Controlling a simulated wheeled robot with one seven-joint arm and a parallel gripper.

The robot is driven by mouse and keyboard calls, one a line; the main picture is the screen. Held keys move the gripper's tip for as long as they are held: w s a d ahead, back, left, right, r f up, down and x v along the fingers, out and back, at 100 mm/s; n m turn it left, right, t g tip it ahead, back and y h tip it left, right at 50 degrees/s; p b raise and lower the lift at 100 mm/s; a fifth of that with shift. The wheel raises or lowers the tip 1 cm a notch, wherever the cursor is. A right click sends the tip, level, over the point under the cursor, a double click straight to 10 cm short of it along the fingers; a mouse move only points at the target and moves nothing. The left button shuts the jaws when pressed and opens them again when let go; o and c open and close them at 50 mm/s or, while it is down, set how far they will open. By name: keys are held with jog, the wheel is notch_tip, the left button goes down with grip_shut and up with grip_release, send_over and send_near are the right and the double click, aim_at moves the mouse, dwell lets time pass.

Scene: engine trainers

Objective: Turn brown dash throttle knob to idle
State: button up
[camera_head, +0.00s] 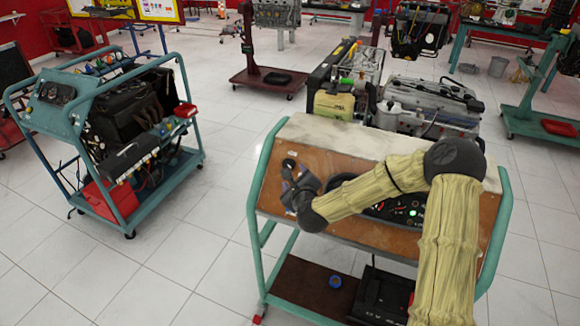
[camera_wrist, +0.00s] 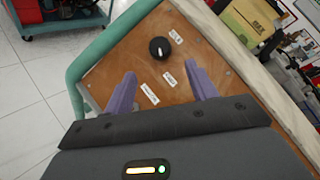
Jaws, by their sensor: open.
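The brown dash panel (camera_head: 345,165) is the sloped face of a teal-framed trainer cart. A round black knob (camera_wrist: 160,48) with a light pointer mark sits on this panel in the wrist view, with small white labels around it. The knob also shows at the panel's upper left in the head view (camera_head: 289,163). My gripper (camera_wrist: 163,88) is open, with its two purple fingers apart over the panel. The knob lies beyond the fingertips, roughly between their lines, and nothing is held. In the head view my gripper (camera_head: 290,186) is just below the knob; contact cannot be told there.
My arm crosses in front of the panel's gauges and a lit green light (camera_head: 413,212). The cart's teal rail (camera_wrist: 110,40) runs close beside the gripper. An engine (camera_head: 430,100) stands behind the panel. Another teal trainer cart (camera_head: 110,140) is at left, with clear floor between.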

aim_at(289, 166)
jog(key=p+x, duration=0.1)
jog(key=x, duration=0.7)
jog(key=shift+c, duration=0.3)
jog(key=c, duration=0.9)
